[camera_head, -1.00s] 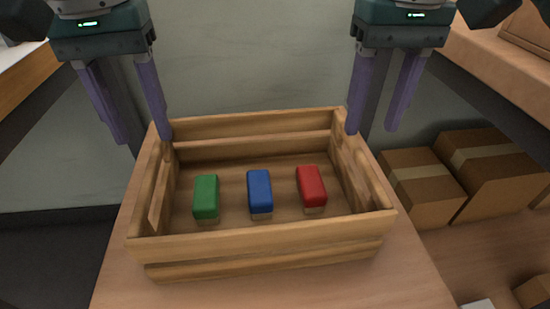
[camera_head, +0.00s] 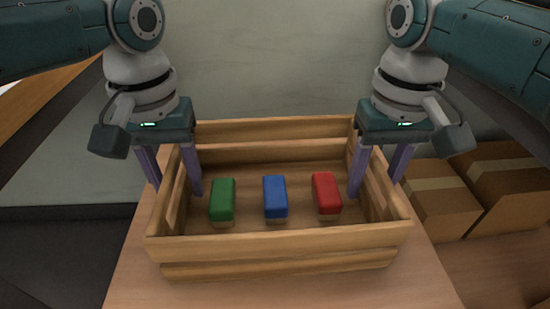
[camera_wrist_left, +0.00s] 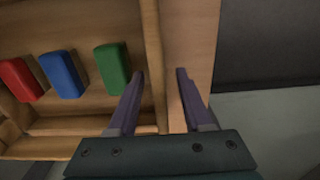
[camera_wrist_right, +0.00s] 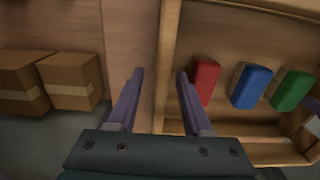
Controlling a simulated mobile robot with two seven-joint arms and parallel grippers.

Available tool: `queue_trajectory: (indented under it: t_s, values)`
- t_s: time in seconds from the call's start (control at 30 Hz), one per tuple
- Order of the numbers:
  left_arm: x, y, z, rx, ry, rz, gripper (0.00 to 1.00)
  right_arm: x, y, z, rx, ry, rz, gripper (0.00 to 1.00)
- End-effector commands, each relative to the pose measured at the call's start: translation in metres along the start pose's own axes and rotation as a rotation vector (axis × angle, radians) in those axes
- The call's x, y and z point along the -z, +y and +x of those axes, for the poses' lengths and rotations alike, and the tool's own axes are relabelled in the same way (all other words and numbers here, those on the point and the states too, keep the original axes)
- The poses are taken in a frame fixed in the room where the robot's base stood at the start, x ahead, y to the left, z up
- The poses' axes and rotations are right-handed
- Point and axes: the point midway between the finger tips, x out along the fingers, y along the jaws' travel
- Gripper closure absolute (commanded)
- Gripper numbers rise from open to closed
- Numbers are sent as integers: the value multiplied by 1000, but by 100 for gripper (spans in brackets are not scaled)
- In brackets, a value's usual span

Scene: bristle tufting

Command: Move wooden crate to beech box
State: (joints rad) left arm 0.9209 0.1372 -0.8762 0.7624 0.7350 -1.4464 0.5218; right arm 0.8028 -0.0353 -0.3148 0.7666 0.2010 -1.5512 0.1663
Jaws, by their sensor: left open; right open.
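The wooden crate (camera_head: 275,241) sits on a light wood table. Inside it a green block (camera_head: 222,200), a blue block (camera_head: 275,197) and a red block (camera_head: 326,194) stand in a row. My left gripper (camera_head: 176,190) is open at the crate's left side wall, one finger inside and one outside. In the left wrist view the wall (camera_wrist_left: 152,50) passes between the fingers. My right gripper (camera_head: 374,190) is open at the right side wall in the same way, and the right wrist view shows that wall (camera_wrist_right: 166,60) between its fingers. I cannot make out a beech box.
The table top (camera_head: 285,290) shows in front of the crate. Cardboard boxes (camera_head: 440,200) stand on the right, apart from the table. A grey wall is behind the crate.

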Motion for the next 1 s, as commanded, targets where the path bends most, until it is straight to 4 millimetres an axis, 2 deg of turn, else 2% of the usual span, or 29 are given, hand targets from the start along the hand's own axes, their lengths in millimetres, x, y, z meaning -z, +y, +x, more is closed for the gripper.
queue_trajectory:
  t_s: [0.33, 0.8, 1.0]
  values:
    - [0, 0, 3, 0, 1, 0, 50, 0, 0, 3, 0, 1, -1, 50]
    - [0, 0, 3, 0, 1, 0, 100, 0, 0, 3, 0, 0, -1, 100]
    - [0, 0, 3, 0, 1, 0, 100, 0, 0, 3, 0, 0, -1, 100]
